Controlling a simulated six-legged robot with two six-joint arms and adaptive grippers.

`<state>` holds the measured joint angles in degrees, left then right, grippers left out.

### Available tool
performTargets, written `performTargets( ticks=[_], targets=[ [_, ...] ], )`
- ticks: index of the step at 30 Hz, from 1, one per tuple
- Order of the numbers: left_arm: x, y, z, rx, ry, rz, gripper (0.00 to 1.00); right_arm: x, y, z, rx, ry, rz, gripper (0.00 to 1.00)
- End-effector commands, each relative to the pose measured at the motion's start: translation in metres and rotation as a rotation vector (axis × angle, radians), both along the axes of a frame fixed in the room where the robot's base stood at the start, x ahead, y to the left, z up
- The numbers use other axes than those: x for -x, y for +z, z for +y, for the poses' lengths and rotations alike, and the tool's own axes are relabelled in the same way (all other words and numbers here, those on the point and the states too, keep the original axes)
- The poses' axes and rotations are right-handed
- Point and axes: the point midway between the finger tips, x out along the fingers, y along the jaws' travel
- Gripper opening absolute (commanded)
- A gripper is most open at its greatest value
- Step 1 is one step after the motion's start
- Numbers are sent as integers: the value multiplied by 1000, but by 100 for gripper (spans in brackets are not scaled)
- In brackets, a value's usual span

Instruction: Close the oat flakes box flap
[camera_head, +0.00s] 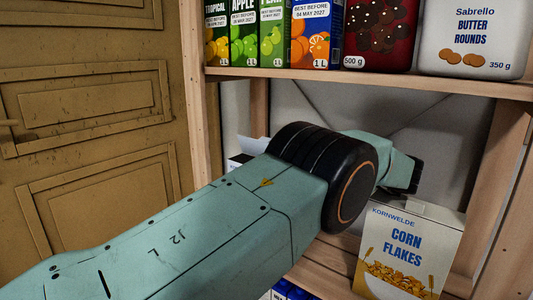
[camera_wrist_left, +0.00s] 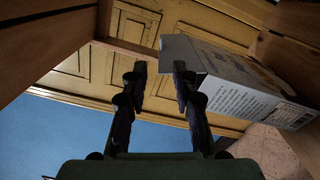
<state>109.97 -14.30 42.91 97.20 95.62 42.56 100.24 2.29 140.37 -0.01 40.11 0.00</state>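The oat flakes box (camera_head: 236,161) appears to be the white carton mostly hidden behind my left arm in the head view. A pale raised flap (camera_head: 252,146) shows at its top; its name is hidden. In the left wrist view, a grey-white carton with printed text (camera_wrist_left: 245,98), seemingly the same box, lies to the right, with a grey flap or panel (camera_wrist_left: 180,52) reaching towards the fingers. My left gripper (camera_wrist_left: 159,70) has its two black fingers apart with nothing visible held between them. The right finger overlaps the carton's edge; contact cannot be told. My right gripper is not in view.
A corn flakes box (camera_head: 408,250) stands on the shelf at the right, just below my left wrist. The upper shelf (camera_head: 380,80) holds juice cartons (camera_head: 243,35), a red package (camera_head: 378,35) and a butter rounds package (camera_head: 472,38). A wooden post (camera_head: 196,100) stands left.

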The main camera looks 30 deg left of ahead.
Motion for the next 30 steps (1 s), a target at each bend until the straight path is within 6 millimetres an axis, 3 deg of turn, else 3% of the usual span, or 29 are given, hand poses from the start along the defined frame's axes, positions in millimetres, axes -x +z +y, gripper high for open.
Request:
performTargets(
  ticks=[4,8,21,30],
  targets=[
    [1,-2,-2,10,2,-17,28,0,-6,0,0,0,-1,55],
    [0,-1,9,11,4,-18,28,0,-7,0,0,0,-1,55],
    [-7,-2,89,11,5,-17,28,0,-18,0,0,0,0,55],
    [-11,-2,116,10,5,-16,28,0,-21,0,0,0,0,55]
  ],
)
